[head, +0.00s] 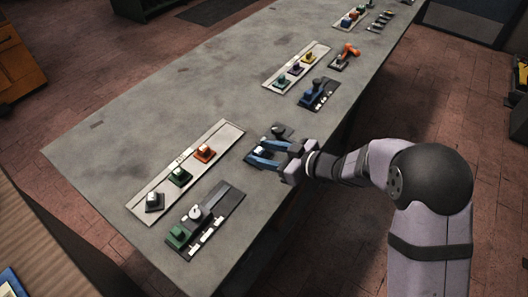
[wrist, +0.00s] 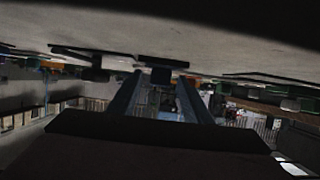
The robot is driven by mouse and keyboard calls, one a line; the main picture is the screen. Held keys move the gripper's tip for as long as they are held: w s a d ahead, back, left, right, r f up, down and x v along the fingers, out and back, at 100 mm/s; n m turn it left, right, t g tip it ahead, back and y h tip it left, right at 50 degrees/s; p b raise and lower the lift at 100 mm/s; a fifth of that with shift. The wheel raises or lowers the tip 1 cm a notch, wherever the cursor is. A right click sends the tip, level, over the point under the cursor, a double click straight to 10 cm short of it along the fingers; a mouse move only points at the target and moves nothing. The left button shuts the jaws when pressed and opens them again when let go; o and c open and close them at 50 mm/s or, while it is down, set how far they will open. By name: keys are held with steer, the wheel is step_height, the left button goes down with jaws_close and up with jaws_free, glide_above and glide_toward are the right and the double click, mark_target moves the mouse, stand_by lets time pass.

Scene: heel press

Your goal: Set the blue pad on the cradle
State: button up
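A blue piece (head: 316,87) sits on another black board (head: 322,99) farther back. Which board is the cradle is unclear. My fingers hide part of the nearest board.
A pale strip (head: 224,131) holds grey, green and orange pads left of my gripper. A black board (head: 225,205) with a green pad (head: 178,236) and a white round part stands in front. More strips stand farther back. The table's left half is clear.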

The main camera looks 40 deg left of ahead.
steer(key=shift+d, duration=0.15)
steer(key=shift+v, duration=3.55)
